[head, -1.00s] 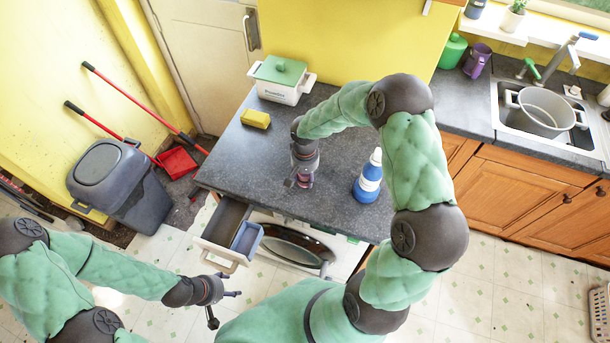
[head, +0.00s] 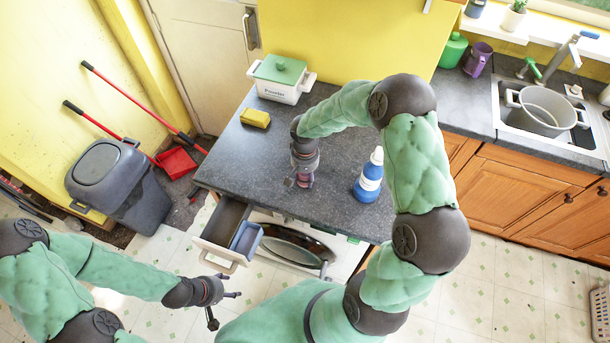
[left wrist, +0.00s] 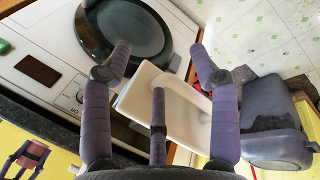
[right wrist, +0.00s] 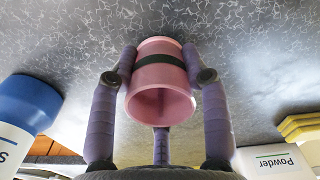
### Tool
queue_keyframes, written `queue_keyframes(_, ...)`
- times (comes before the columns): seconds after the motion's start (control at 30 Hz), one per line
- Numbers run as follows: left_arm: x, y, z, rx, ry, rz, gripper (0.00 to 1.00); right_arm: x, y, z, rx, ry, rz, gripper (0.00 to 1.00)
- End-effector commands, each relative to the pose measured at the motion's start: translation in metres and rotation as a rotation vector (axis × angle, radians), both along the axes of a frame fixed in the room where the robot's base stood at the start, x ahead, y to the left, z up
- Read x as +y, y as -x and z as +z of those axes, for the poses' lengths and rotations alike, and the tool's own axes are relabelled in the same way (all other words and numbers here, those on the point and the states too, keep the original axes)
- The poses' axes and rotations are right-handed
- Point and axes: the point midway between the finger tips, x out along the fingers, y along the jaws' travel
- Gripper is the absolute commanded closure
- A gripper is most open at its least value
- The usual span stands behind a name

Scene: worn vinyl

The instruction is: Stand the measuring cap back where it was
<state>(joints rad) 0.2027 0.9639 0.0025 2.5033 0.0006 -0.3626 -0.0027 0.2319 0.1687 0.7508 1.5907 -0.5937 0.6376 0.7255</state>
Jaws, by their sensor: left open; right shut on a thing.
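The measuring cap (right wrist: 158,82) is a pink cup with a dark band, seen in the right wrist view with its open mouth facing the camera. My right gripper (right wrist: 160,62) is shut on it, with the fingers around its sides. In the head view my right gripper (head: 304,181) points down at the grey worktop, left of the blue bottle, and mostly hides the cap. I cannot tell whether the cap touches the worktop. My left gripper (head: 227,307) is open and empty, low in front of the open drawer; its spread fingers show in the left wrist view (left wrist: 160,55).
On the worktop (head: 265,150) stand a blue bottle with a white top (head: 369,178), a yellow sponge (head: 255,118) and a white box with a green lid (head: 280,80). The drawer (head: 222,238) below is open, with a blue tray (head: 246,238) in it. A grey bin (head: 125,185) stands left.

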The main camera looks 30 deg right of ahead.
Motion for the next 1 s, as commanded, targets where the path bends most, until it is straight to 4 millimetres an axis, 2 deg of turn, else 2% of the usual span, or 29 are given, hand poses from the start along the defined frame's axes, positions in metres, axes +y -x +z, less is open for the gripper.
queue_keyframes(1.0, 0.0, -0.0001, -0.0057, 0.0, 0.0, 0.0, 0.4, -0.0001, -0.0004, -0.0061, -0.001, 0.0, 0.0, 0.87)
